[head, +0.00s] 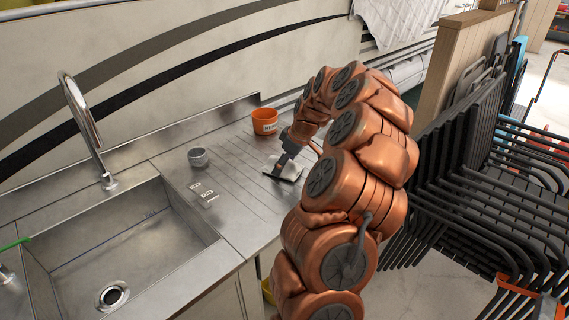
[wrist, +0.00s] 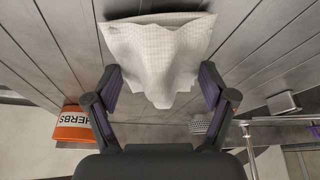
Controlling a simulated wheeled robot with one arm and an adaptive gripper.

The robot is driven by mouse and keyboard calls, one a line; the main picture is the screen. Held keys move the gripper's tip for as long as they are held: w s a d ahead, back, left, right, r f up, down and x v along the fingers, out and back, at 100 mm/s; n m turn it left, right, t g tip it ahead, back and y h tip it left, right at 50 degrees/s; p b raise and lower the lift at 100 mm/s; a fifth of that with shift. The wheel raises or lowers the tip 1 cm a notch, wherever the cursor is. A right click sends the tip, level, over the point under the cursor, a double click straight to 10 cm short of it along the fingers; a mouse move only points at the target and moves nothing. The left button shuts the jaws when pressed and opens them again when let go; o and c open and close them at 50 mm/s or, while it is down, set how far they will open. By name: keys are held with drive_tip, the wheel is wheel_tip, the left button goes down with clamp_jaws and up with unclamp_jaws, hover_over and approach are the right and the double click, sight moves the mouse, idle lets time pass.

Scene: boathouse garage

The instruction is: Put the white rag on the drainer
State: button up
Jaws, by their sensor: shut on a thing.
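The white rag (head: 285,168) is at the ribbed steel drainer (head: 236,150) to the right of the sink. My gripper (head: 284,156) is above the rag, its fingers partly hidden by my arm in the head view. In the wrist view, the rag (wrist: 158,45) is bunched up between the two fingers of my gripper (wrist: 161,82), which is shut on it. Its wider part spreads over the drainer's grooved surface (wrist: 65,45). A dark shadow lies by the rag's far edge; I cannot tell whether the rag touches the drainer.
An orange herb pot (head: 264,122) stands at the drainer's back edge. The sink (head: 125,245) with a tall tap (head: 85,120) lies left. Stacked dark chairs (head: 480,170) stand right.

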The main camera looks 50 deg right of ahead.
drive_tip(key=shift+f, duration=0.25)
drive_tip(key=o, duration=0.9)
drive_tip(key=shift+c, duration=0.2)
drive_tip(key=v, duration=1.2)
clamp_jaws()
idle(0.6)
idle(0.9)
drive_tip(key=p+v, duration=0.1)
drive_tip(key=v, duration=1.1)
drive_tip(key=shift+p, duration=0.4)
idle(0.6)
